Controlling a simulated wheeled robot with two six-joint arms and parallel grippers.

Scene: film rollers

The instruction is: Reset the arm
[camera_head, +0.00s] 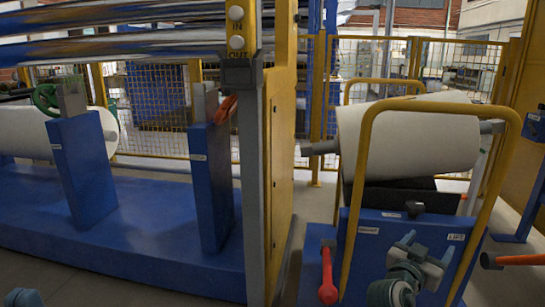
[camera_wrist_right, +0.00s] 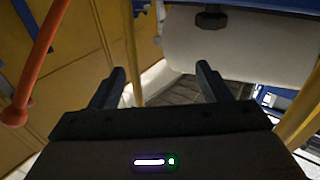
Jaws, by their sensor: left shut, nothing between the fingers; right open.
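My right gripper (camera_head: 424,250) is in front of the blue panel of the lift cart (camera_head: 385,225) in the head view. In the right wrist view its two dark fingers (camera_wrist_right: 160,85) stand apart with nothing between them. Beyond them are the floor, a yellow bar and the white film roll (camera_wrist_right: 225,50). The same white roll lies on the cart in the head view (camera_head: 410,135). Only a small part of my left gripper (camera_head: 20,298) shows at the bottom left corner. It looks shut and empty.
A red-orange lever (camera_head: 327,275) and yellow handrails (camera_head: 360,170) of the cart are close to my right gripper. An orange handle (camera_head: 520,259) is at the right. Left are blue machine posts (camera_head: 85,170) and a yellow cabinet (camera_head: 280,160). A yellow mesh fence (camera_head: 400,65) stands behind.

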